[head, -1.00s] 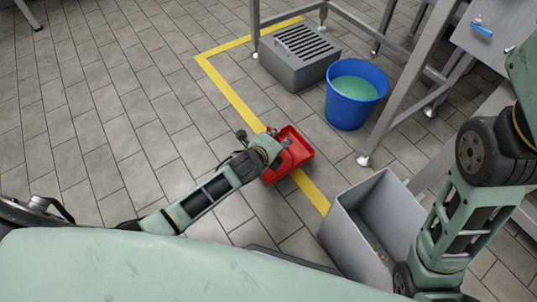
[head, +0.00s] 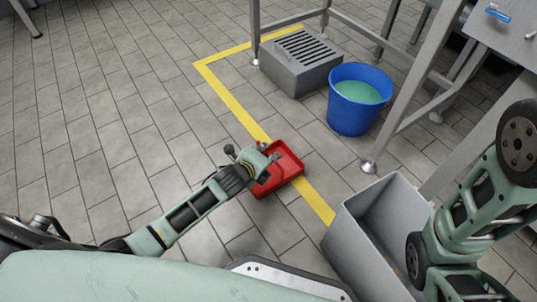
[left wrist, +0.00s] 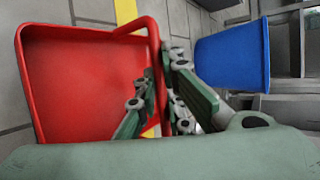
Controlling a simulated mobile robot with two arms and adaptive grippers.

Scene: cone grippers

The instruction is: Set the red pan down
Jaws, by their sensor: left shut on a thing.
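The red pan (head: 289,166) is a shallow square tray with raised walls, at mid-picture in the head view, over the yellow floor line. Its inside looks empty, and it appears roughly level. I cannot tell whether the pan's underside touches the floor. My right arm enters at the right, with its gripper out of view.
A blue bucket (head: 348,117) of greenish liquid stands beyond the pan, beside a metal table leg (head: 400,110). A grey slatted box (head: 300,75) is behind. A grey open bin (head: 350,245) stands at the near right. The tiled floor (head: 110,130) at left is clear.

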